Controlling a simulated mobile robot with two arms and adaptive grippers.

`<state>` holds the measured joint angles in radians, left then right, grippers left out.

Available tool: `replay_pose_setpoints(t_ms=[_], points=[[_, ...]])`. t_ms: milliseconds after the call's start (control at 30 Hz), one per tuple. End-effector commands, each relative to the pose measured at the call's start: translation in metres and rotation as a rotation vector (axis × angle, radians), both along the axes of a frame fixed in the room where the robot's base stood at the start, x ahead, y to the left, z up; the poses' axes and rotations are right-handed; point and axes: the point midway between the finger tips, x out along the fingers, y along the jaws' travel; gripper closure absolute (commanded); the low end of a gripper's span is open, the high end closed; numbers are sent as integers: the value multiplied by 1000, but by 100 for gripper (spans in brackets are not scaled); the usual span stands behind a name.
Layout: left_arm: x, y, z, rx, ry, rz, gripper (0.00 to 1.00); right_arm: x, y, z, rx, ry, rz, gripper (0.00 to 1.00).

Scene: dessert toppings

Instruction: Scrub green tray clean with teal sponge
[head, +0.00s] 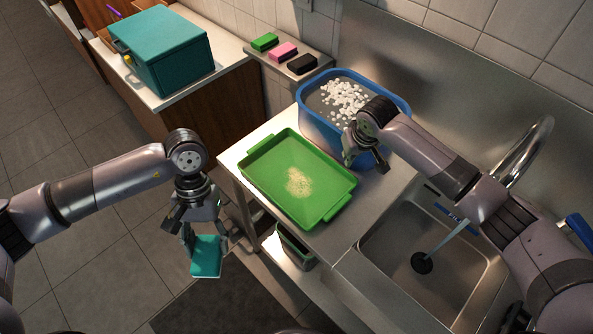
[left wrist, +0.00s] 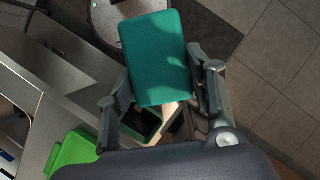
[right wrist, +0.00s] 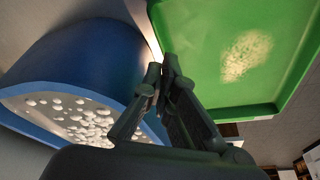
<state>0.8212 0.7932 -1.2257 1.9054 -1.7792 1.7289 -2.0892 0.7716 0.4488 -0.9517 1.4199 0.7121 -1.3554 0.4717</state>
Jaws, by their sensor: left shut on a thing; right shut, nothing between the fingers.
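The green tray (head: 267,185) lies on the steel counter, with a pale crumbly patch (head: 299,182) on its middle. My left gripper (head: 206,234) is shut on the teal sponge (head: 206,257) and holds it in the air to the left of the tray, over the floor. The sponge (left wrist: 160,58) shows between the fingers in the left wrist view. My right gripper (head: 350,158) is shut and empty, by the tray's right side and in front of the blue tub. In the right wrist view the tray (right wrist: 205,60) and patch (right wrist: 246,55) show beyond the shut fingers (right wrist: 168,72).
The blue tub (head: 316,131) of foamy water stands behind the tray. Green (head: 265,41), pink (head: 283,51) and black (head: 302,64) sponges lie on a back ledge. A sink (head: 460,285) with a tap (head: 535,145) is at right. A teal box (head: 165,50) stands back left.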

Motion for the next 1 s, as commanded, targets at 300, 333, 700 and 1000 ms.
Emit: replay_pose_setpoints(t_ms=[300, 333, 700, 1000], points=[[0, 0, 8, 0, 0, 0, 73, 0, 0, 7, 0, 0, 1, 100], [0, 0, 8, 0, 0, 0, 73, 0, 0, 7, 0, 0, 1, 100], [0, 0, 9, 0, 0, 0, 73, -10, -3, 44, 1, -5, 2, 100], [0, 0, 8, 0, 0, 0, 73, -28, -7, 102, 0, -4, 2, 100]])
